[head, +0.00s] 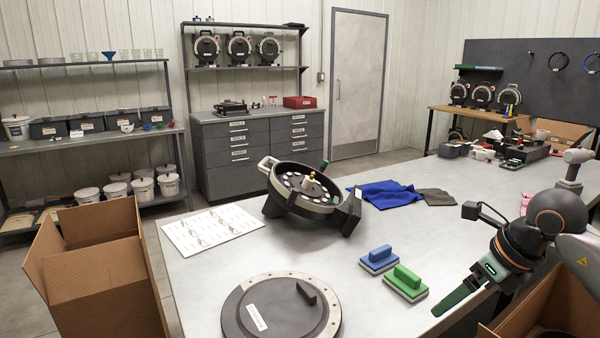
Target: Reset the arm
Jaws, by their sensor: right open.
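My right gripper (458,299) comes in from the right on my right arm. It hangs beside the right front edge of the grey table, its green finger pointing down and to the left. It is open, with nothing seen in it, and apart from the things on the table. My left gripper is not in view. The seed meter (305,185), a round dark housing with a holed disc, sits tilted on a black stand at mid table. Its round dark cover (270,312) lies flat at the front.
A blue brush (379,259) and a green brush (406,282) lie left of my right gripper. A printed sheet (212,230), a blue cloth (385,193) and a brown cloth (436,197) lie farther back. Open cardboard boxes stand at left (95,275) and lower right (555,300).

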